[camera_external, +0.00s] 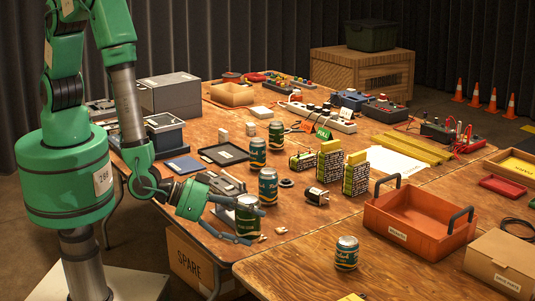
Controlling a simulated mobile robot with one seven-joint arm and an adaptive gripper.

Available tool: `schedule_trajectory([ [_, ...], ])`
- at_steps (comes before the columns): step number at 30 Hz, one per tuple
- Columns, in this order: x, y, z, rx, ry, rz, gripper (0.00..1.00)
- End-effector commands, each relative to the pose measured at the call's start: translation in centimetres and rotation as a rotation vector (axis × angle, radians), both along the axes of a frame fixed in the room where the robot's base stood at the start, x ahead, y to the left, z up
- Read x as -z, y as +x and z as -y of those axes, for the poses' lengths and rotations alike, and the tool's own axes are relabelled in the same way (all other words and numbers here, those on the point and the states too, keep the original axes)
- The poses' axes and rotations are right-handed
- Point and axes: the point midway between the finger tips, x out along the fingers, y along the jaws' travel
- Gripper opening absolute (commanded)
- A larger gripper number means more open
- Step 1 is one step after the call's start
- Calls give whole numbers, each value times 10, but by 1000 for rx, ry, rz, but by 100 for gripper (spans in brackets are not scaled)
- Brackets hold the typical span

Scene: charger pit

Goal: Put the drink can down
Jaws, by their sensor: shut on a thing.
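Two more cans stand farther back, one at the left (258,153) and one at the right (276,137). Another can (347,253) stands alone on the near table.
An orange tray with dark handles (385,218) and a cardboard box (505,255) are at the right. Yellow-and-black packs (330,162) and a small motor-like cylinder (316,196) stand mid-table. A black tray (223,154) lies behind. Bare wood (290,262) shows near the front.

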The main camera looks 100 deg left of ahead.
Motion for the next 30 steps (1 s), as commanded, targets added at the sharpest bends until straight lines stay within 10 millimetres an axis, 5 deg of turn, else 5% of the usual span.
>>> schedule_trajectory([
  [6, 41, 0, 0, 0, 1, -1, 30],
  [12, 61, 0, 0, 0, -1, 1, 30],
  [30, 67, 4, 1, -1, -2, 1, 30],
])
